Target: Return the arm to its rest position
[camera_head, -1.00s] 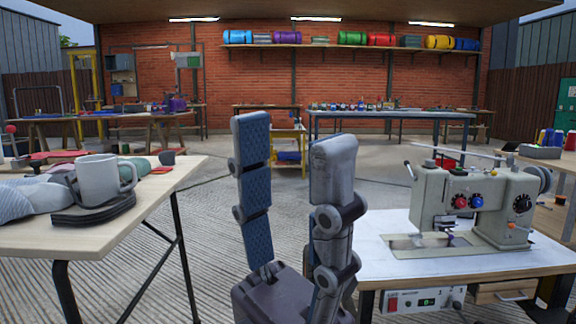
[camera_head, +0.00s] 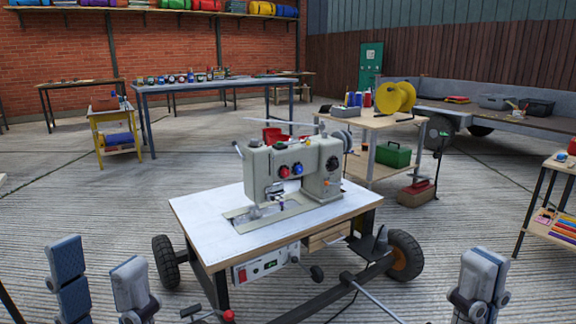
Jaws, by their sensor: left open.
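My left gripper (camera_head: 96,255) stands upright at the bottom left, its two padded fingers spread apart with nothing between them. Its base is cut off by the lower edge of the picture. My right gripper (camera_head: 482,262) points up at the bottom right. Its fingers overlap from this side, so their gap cannot be made out, and nothing held shows there. Both grippers are in front of the sewing machine table (camera_head: 197,217), one on either side, and appear clear of it.
A grey-green sewing machine (camera_head: 322,168) stands on the table, which has wheels (camera_head: 404,255) and a bar reaching forward. A wooden table (camera_head: 372,122) with a yellow reel (camera_head: 396,97) is behind. A shelf unit (camera_head: 552,230) stands at the right edge. Open floor (camera_head: 90,205) lies left.

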